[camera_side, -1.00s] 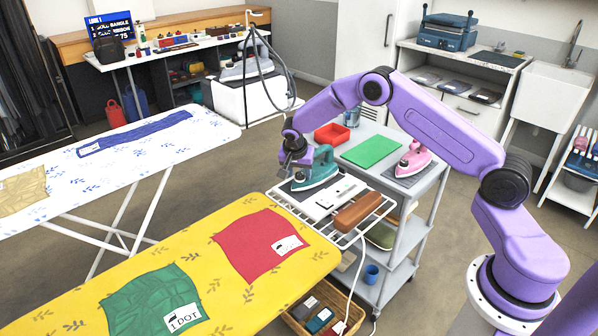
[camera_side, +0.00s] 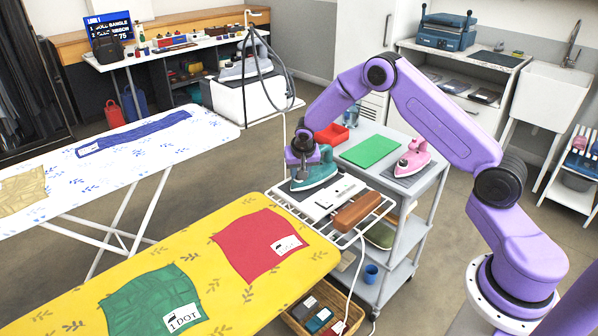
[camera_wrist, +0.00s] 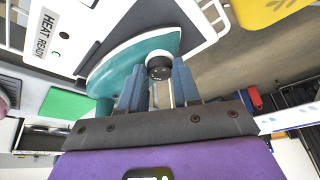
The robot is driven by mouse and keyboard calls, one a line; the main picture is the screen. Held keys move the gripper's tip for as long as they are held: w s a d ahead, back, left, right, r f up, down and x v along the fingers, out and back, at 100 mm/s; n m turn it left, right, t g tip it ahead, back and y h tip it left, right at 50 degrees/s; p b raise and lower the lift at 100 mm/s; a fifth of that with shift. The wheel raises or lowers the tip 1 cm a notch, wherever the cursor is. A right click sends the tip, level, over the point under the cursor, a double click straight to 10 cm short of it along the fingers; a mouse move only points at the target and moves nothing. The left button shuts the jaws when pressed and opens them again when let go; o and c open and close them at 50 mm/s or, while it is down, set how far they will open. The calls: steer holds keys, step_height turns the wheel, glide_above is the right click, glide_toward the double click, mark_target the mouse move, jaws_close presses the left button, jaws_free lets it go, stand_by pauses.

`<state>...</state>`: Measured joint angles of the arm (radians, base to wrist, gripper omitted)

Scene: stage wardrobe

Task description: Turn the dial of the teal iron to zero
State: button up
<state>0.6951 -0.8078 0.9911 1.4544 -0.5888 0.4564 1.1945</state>
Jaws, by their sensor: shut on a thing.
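In the side view my gripper (camera_side: 299,176) is over the iron's left end and hides the dial. The dial's setting is too small to read.
A wooden block (camera_side: 357,211) lies on the wire rack in front. A yellow ironing board (camera_side: 160,255) with cloths stands in front left. A "HEAT READY" panel (camera_wrist: 48,33) is beside the iron.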

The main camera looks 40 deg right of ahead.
steer(key=shift+d+n+t+y, duration=0.15)
steer(key=shift+n+y, duration=0.15)
steer(key=shift+n, duration=0.4)
steer(key=shift+n+t+y, duration=0.15)
steer(key=shift+n+y, duration=0.15)
steer(key=shift+n, duration=0.4)
steer(key=o, duration=1.1)
steer(key=v, duration=1.7)
steer(key=shift+r, duration=0.25)
